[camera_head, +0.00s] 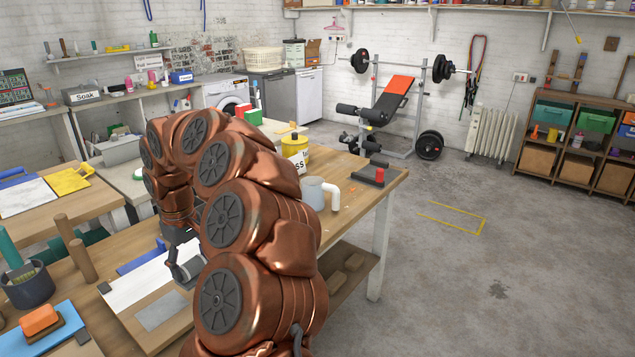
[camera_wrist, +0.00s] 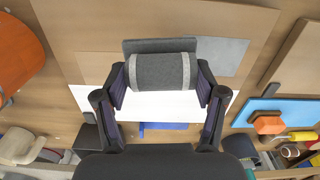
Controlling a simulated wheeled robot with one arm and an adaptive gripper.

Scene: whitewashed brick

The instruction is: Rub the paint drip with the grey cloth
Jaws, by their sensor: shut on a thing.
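My gripper (camera_wrist: 162,88) is shut on the grey cloth (camera_wrist: 159,72), a dark grey folded pad with a pale stripe near each end, held between the two fingers. A flat dark grey part shows just beyond it. In the head view my gripper (camera_head: 183,268) is low over the workbench, partly hidden by my arm. Below the cloth lies a white sheet (camera_wrist: 90,98), also in the head view (camera_head: 135,285), with a flat grey rectangle (camera_wrist: 222,54) beside it. I cannot make out a paint drip; the cloth and fingers cover part of the surface.
A blue mat (camera_head: 68,318) with an orange-topped block (camera_head: 40,320) lies at the near left. Wooden pegs (camera_head: 80,258) and a dark cup (camera_head: 28,286) stand behind it. A blue bar (camera_head: 140,258) borders the white sheet. A grey mug (camera_head: 315,193) stands right of my arm.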

